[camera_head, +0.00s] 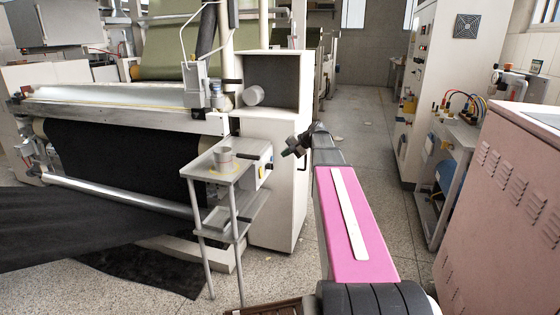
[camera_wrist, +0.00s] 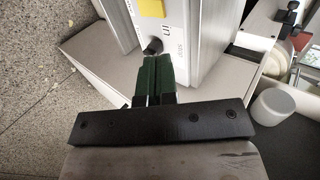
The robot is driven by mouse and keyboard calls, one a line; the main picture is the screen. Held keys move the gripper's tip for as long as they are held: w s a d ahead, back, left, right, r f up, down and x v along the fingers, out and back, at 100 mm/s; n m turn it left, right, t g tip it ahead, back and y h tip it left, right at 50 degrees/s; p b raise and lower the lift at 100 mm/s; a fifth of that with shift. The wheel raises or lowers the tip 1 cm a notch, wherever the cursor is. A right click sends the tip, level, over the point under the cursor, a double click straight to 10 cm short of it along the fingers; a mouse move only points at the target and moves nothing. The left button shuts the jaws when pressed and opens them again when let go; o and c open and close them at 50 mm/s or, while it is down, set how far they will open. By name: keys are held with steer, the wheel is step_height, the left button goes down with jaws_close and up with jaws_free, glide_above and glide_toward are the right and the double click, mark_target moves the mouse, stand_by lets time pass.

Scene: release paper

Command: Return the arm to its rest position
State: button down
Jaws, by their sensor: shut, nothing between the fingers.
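My arm reaches forward in the head view, its pink link pointing away toward the machine. My gripper (camera_head: 289,152) is at its far end, dark and small, just right of a light grey control box (camera_head: 256,168) on a small metal stand. In the wrist view my gripper's dark green fingers (camera_wrist: 153,62) are closed together with nothing between them. The fingertips are close to a black knob (camera_wrist: 153,46) on the pale box; I cannot tell whether they touch it.
A pink cabinet (camera_head: 500,200) stands at right. The aisle floor (camera_head: 362,125) is clear.

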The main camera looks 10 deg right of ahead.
steer(key=shift+s+d+r, duration=0.15)
steer(key=shift+d+r, duration=0.1)
steer(key=shift+r, duration=0.15)
steer(key=s+a+f+n+g+h, duration=0.1)
steer(key=s+a+f+n+h, duration=0.1)
steer(key=s+f, duration=0.7)
steer(key=s+a+f+n+g+h, duration=0.2)
steer(key=s+a+f+h, duration=0.1)
steer(key=s+f, duration=0.6)
steer(key=s+a+f+n+g+h, duration=0.2)
steer(key=s+a+f+h, duration=0.1)
steer(key=s+f, duration=0.5)
steer(key=shift+s+f+h, duration=0.4)
steer(key=shift+s, duration=0.1)
